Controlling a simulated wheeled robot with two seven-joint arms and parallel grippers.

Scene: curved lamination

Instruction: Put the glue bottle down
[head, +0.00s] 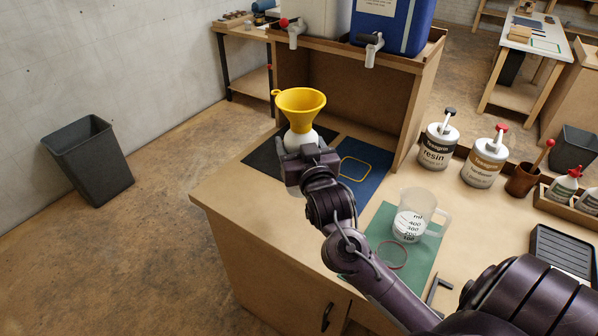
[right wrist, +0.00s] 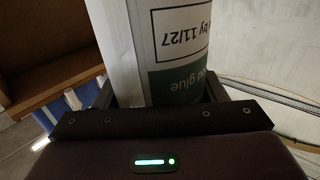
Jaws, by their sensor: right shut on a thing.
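The glue bottle (head: 300,139) is white, with a yellow funnel (head: 300,101) at its top in the head view. My right gripper (head: 299,166) is shut on the bottle over the black mat (head: 262,158). In the right wrist view the bottle (right wrist: 180,52) stands between the two fingers (right wrist: 160,95), with a white and green label reading "glue" and "by 11/27". My left gripper is not in view.
A blue mat (head: 372,187) with a yellow outline lies right of the black mat. A measuring jug (head: 411,218) stands on a green mat (head: 384,222). Resin (head: 437,147) and hardener (head: 484,165) pump cans stand further right. A wooden shelf (head: 420,95) with dispensers rises behind.

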